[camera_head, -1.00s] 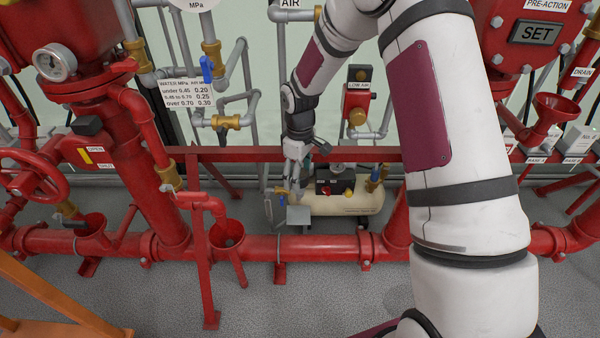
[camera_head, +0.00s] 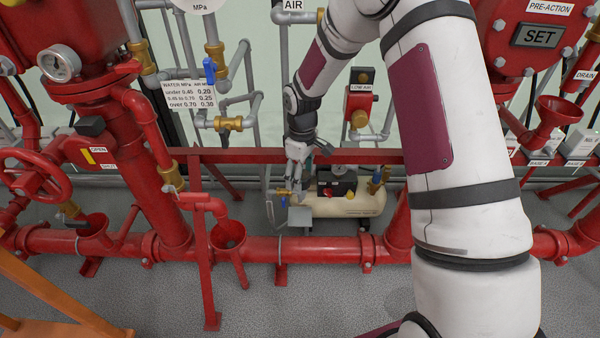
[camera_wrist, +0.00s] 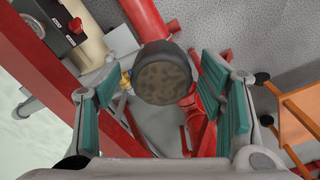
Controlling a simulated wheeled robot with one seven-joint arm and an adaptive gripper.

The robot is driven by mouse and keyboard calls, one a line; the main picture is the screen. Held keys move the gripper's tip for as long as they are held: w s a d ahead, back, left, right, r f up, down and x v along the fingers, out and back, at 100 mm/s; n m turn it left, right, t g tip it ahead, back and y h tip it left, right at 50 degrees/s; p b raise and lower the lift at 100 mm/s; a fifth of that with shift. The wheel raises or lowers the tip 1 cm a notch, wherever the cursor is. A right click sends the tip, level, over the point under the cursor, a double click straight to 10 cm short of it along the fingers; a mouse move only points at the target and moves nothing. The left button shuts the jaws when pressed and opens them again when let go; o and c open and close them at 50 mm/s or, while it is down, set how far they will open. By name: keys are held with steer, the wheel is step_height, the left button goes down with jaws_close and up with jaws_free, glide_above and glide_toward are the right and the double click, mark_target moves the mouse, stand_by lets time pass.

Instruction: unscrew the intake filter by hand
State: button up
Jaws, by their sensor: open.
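A dark round filter (camera_wrist: 163,78) with a mottled brown end face shows in the wrist view. It lies between my gripper's two green-padded fingers, with a visible gap on each side. My gripper (camera_head: 296,183) is open and points down beside the left end of the cream air compressor tank (camera_head: 345,203) in the head view. The compressor also shows at the upper left of the wrist view (camera_wrist: 88,52). A grey boxy part (camera_head: 299,216) sits just below my gripper in the head view; I cannot tell whether it is the filter.
A small brass valve (camera_head: 284,193) is close to my fingers. An orange frame (camera_wrist: 300,115) stands at the right in the wrist view.

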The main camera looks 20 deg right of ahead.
steer(key=shift+d+f, duration=0.15)
steer(key=shift+d, duration=0.1)
steer(key=c, duration=1.2)
steer(key=o, duration=1.3)
steer(key=shift+s, duration=0.1)
steer(key=shift+c, duration=0.2)
steer(key=shift+a, duration=0.1)
